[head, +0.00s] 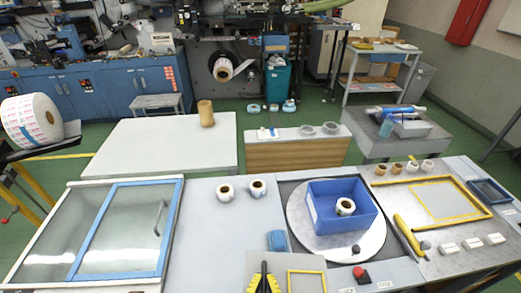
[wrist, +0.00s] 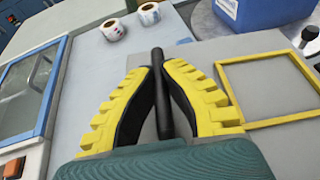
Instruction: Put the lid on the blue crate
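The blue crate (head: 318,225) stands open-topped on a round grey disc (head: 300,236), with a white roll (head: 345,207) with a brown core inside. Part of the crate also shows at the top right of the wrist view (wrist: 245,14). I cannot pick out a lid with certainty in either view. My gripper (wrist: 164,66) has yellow ribbed fingers with black pads, closed together around a dark upright rod (wrist: 172,50). In the head view my gripper (head: 264,268) is at the bottom centre, in front and left of the crate.
Two white rolls (head: 224,192) (head: 258,188) stand left of the disc. A blue-framed glass panel with a handle (head: 122,228) fills the left. A yellow frame (head: 306,271), a red button (head: 361,274) and a small blue object (head: 277,240) are near my gripper. A dark blue-rimmed tray (head: 490,191) lies far right.

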